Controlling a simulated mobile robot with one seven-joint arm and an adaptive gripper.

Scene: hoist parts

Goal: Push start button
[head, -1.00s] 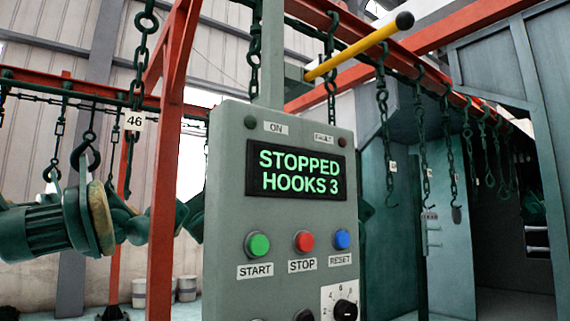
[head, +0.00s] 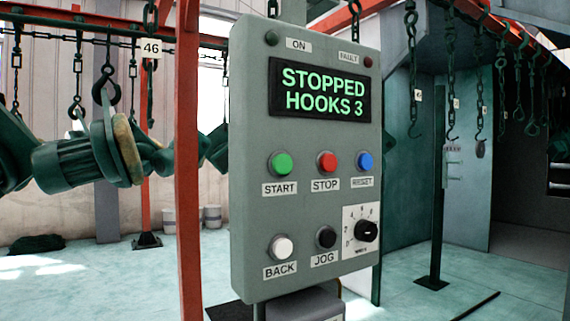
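The start button (head: 281,164) is a green round button with a START label under it, on the left of the upper button row of a grey control panel (head: 245,200). A red STOP button (head: 327,162) and a blue RESET button (head: 364,161) sit to its right. The panel's display (head: 320,92) reads "STOPPED HOOKS 3" in green. My gripper is not in view.
A white BACK button (head: 281,247), a black JOG button (head: 325,237) and a dial (head: 365,231) are below. A red post (head: 187,160) stands just left of the panel. Green hoist parts (head: 85,155) hang at left. Hooks on chains hang at right.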

